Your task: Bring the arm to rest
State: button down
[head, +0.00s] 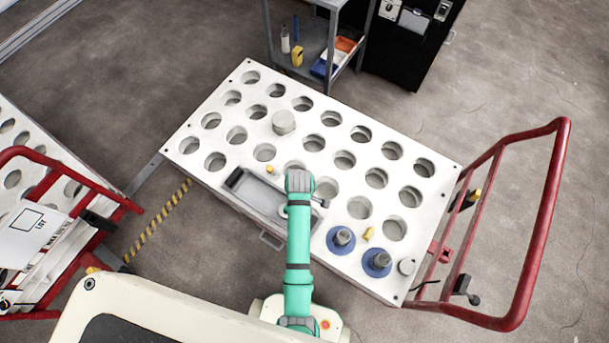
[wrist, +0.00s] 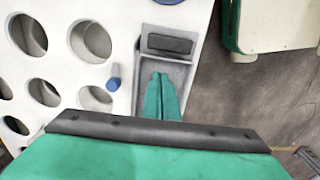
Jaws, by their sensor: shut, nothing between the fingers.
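My arm, green with grey joints, reaches from the bottom middle of the head view out over a white table with rows of round holes (head: 205,140). In the wrist view my gripper (wrist: 160,78) has its two green fingers together, with nothing between them. The fingertips appear over a grey recessed tray (head: 262,196) in the table top, which also shows in the wrist view (wrist: 147,72). I cannot tell their height above it. A dark block (wrist: 170,44) lies in the tray. In the head view the fingers are largely hidden by my arm.
A red handle frame (head: 545,220) rises at right. A red-railed cart (head: 60,240) stands at left, a shelf (head: 312,45) behind.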

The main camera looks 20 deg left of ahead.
jog(key=s+m+t, duration=0.1)
jog(key=s, duration=0.1)
jog(key=s+d+m+t, duration=0.1)
jog(key=s+f+m+t+y, duration=0.1)
jog(key=s, duration=0.1)
jog(key=shift+s+d+f+m+t, duration=0.1)
jog(key=shift+s+d+m+t, duration=0.2)
jog(key=shift+d+m, duration=0.1)
jog(key=s+d+r+m+t, duration=0.3)
jog(key=s+r+t, duration=0.1)
jog(key=r, duration=0.6)
jog(key=s+d+r+m+t, duration=0.2)
jog(key=s+r+m+t, duration=0.2)
jog(key=r, duration=0.7)
jog(key=s+d+r+m+t+h, duration=0.1)
jog(key=s+d+r+m+t, duration=0.2)
jog(key=s+r, duration=0.3)
notch_tip(320, 180, up, 5)
jog(key=shift+s+d+r+m+t, duration=0.1)
jog(key=shift+s+d+m+t, duration=0.05)
jog(key=shift+d+m+t, duration=0.25)
jog(key=shift+a, duration=0.15)
